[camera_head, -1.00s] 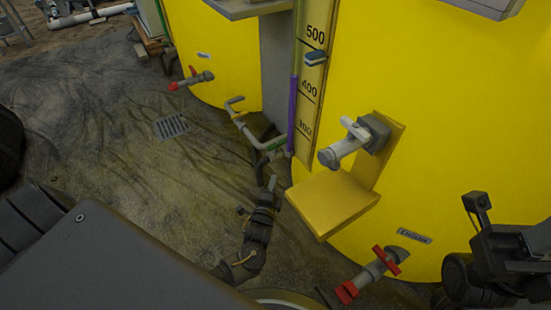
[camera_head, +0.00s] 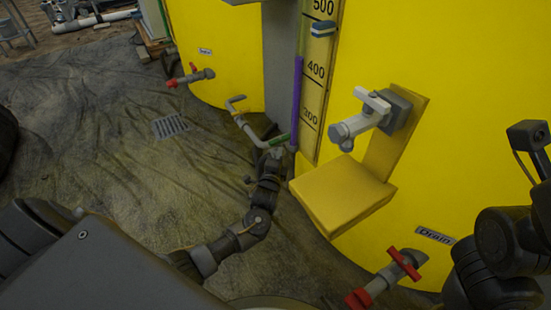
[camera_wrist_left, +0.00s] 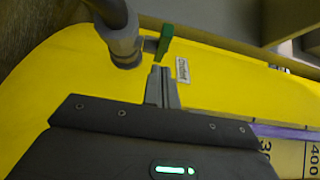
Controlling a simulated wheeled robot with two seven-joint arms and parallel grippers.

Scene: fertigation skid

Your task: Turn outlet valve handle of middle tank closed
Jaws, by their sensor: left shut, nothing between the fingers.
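The outlet valve's green handle (camera_head: 281,139) is low beside the large yellow tank (camera_head: 445,150), at the end of a grey pipe (camera_head: 252,133). In the left wrist view the green handle (camera_wrist_left: 165,42) stands out beside the grey valve body (camera_wrist_left: 125,47), near a small white label (camera_wrist_left: 183,70). My left gripper (camera_head: 276,155) is just below the handle in the head view. In the wrist view its fingers (camera_wrist_left: 162,82) are closed together and empty, their tips close to the handle's lower end. I cannot tell whether they touch it. My right gripper's fingers are not visible.
A yellow bracket shelf (camera_head: 343,193) juts out right of the handle, below a grey tap (camera_head: 362,120). A red-handled drain valve (camera_head: 404,264) is at lower right. A level gauge (camera_head: 318,75) rises above the handle.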

